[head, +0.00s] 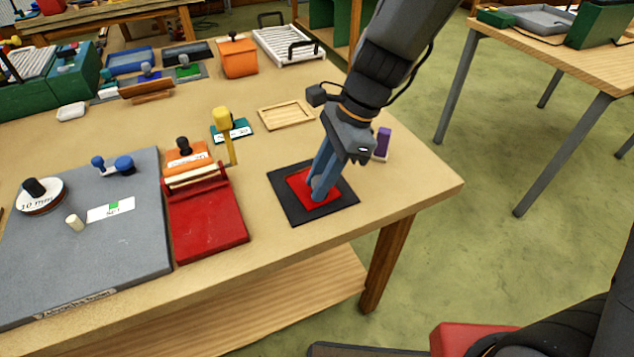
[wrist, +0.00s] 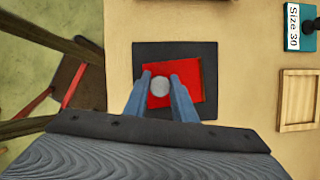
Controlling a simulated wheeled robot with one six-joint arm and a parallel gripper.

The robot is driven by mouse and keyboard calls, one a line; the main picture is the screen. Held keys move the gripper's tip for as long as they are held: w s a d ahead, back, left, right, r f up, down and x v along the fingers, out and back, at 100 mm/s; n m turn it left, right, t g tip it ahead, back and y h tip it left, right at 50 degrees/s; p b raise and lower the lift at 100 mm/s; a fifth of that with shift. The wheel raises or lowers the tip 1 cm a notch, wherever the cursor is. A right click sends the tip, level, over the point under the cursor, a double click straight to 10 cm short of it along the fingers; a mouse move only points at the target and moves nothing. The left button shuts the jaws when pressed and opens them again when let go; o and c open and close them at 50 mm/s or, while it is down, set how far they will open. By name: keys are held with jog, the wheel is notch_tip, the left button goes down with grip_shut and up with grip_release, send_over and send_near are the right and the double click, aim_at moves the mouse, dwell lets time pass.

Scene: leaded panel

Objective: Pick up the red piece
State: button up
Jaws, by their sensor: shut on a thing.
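The red piece (head: 299,185) is a flat square lying over a black square mat (head: 289,212) near the table's front right edge. In the wrist view the red piece (wrist: 191,72) shows with a pale grey round knob (wrist: 159,87) towards its left side, and the black mat (wrist: 145,56) around it. My gripper (head: 318,190) reaches down onto the red piece. In the wrist view my gripper's fingers (wrist: 159,90) are shut on the knob, one on each side. I cannot tell any gap between the piece and the mat.
A red box-like tool (head: 208,220) and a grey slab (head: 75,230) lie to the left. A purple block (head: 383,143) stands just behind my gripper at right. A shallow wooden tray (head: 285,115) lies behind the mat. The table's right corner is bare.

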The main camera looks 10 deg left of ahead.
notch_tip(320, 180, up, 10)
jog(key=shift+r, duration=0.1)
dwell(0.4)
jog(key=o, duration=0.3)
jog(key=c, duration=0.3)
jog(key=shift+d, duration=0.1)
